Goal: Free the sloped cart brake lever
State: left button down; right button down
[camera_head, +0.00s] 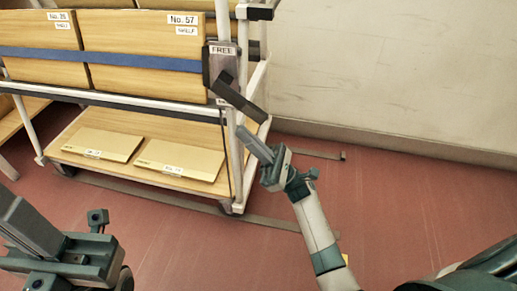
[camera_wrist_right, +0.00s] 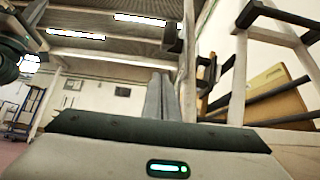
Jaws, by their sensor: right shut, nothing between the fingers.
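The dark brake lever (camera_head: 240,102) slopes down to the right from a plate (camera_head: 222,62) marked FREE on the cart's corner post. My right gripper (camera_head: 242,130) is shut and empty. Its fingertips are just below the lever in the head view; I cannot tell whether they touch it. In the right wrist view its fingers (camera_wrist_right: 158,92) lie together, pointing up beside the cart frame. My left gripper (camera_head: 18,222) is at the lower left, away from the lever; its finger gap is not clear.
The cart (camera_head: 150,107) carries upright boards behind a blue strap and flat boards on its lower shelf (camera_head: 75,140). Floor rails (camera_head: 270,221) run beside it. A pale wall (camera_head: 400,70) stands behind. Red floor (camera_head: 400,200) to the right is open.

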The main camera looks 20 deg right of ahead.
jog(key=d+r, duration=0.1)
jog(key=s+d+r, duration=0.1)
jog(key=shift+s+r, duration=0.15)
jog(key=shift+r, duration=0.25)
jog(key=shift+r, duration=0.1)
